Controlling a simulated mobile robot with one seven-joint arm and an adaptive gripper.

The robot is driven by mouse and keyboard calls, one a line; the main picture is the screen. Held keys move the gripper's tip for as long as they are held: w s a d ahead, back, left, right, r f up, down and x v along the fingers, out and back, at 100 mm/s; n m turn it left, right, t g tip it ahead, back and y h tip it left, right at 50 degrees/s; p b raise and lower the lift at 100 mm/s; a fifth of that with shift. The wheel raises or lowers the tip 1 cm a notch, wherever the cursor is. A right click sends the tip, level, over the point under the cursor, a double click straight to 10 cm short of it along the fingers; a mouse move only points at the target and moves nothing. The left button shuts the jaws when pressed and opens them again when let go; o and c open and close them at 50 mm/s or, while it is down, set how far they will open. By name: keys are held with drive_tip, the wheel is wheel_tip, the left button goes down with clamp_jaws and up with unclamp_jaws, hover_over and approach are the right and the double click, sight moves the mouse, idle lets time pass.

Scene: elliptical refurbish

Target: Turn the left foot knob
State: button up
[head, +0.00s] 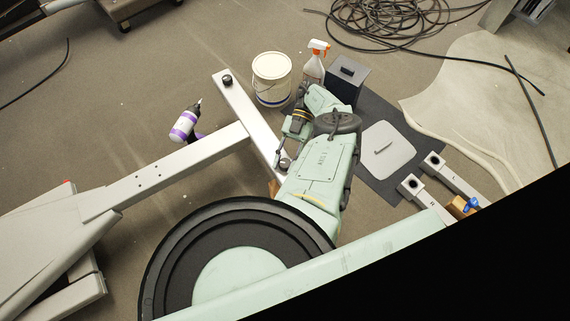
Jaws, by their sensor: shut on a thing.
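The elliptical's pale foot crossbar (249,118) lies on the floor across the end of a long beam. A dark round foot knob (227,81) sits at its far upper-left end, apart from my gripper. A second dark foot knob (283,164) sits at the crossbar's near lower end. My gripper (286,155) points down beside my mint-green arm and is shut on this near knob. My wrist and arm hide part of the contact. Which way the knob is turned cannot be told.
A white bucket (271,79), a spray bottle (314,62) and a dark box (347,80) stand beyond my arm. A purple-white drill (186,124) stands left of the crossbar. A dark mat (376,117) lies right of my arm. A coiled cable (385,30) lies at the back.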

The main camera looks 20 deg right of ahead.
drive_tip(key=shift+n+g+h+b, duration=0.4)
drive_tip(key=shift+n+g, duration=0.1)
drive_tip(key=o, duration=1.2)
drive_tip(key=shift+c, duration=0.2)
wheel_tip(320, 180, up, 10)
drive_tip(key=shift+r, duration=0.1)
